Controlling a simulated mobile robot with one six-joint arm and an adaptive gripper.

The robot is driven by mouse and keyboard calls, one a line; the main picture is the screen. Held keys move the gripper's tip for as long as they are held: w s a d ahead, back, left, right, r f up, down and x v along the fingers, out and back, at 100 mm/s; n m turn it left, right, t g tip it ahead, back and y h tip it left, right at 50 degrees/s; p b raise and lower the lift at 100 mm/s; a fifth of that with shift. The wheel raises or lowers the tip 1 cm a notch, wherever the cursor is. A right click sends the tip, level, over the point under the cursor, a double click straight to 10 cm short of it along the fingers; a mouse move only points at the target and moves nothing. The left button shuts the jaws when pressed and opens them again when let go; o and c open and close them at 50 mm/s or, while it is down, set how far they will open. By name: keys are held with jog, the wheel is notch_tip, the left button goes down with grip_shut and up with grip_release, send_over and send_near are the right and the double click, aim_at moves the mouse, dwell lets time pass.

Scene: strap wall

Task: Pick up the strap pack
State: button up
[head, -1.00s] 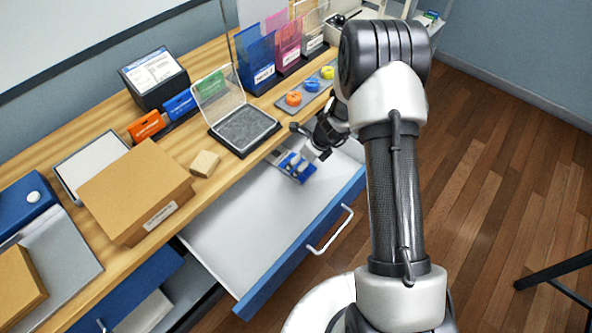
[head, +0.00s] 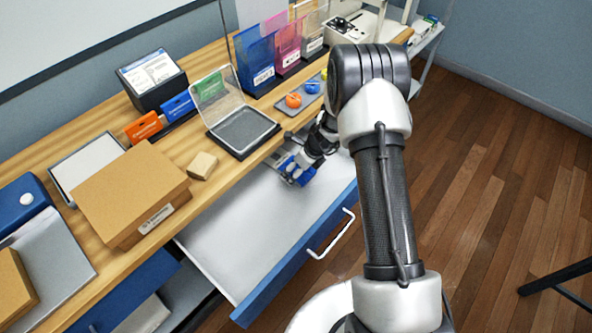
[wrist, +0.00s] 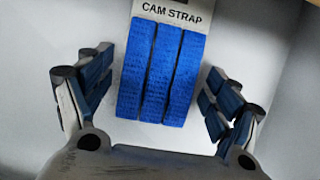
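The strap pack (wrist: 160,72) is a set of blue folded straps under a white card reading "CAM STRAP". It lies in the open drawer, and in the head view the pack (head: 307,178) shows as a small blue patch at the drawer's back end. My gripper (wrist: 158,112) is open, with one finger on each side of the straps and a gap to both. In the head view my gripper (head: 299,172) is down inside the drawer at the pack, partly covering it.
The white-floored drawer (head: 245,220) with a blue front is otherwise mostly clear. On the wooden counter above stand a clear-lidded case (head: 240,130), a small wooden block (head: 203,165), a cardboard box (head: 130,195) and a tray of coloured knobs (head: 290,108).

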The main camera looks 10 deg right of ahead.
jog(key=c, duration=0.7)
jog(key=shift+r, duration=0.1)
jog(key=shift+c, duration=0.2)
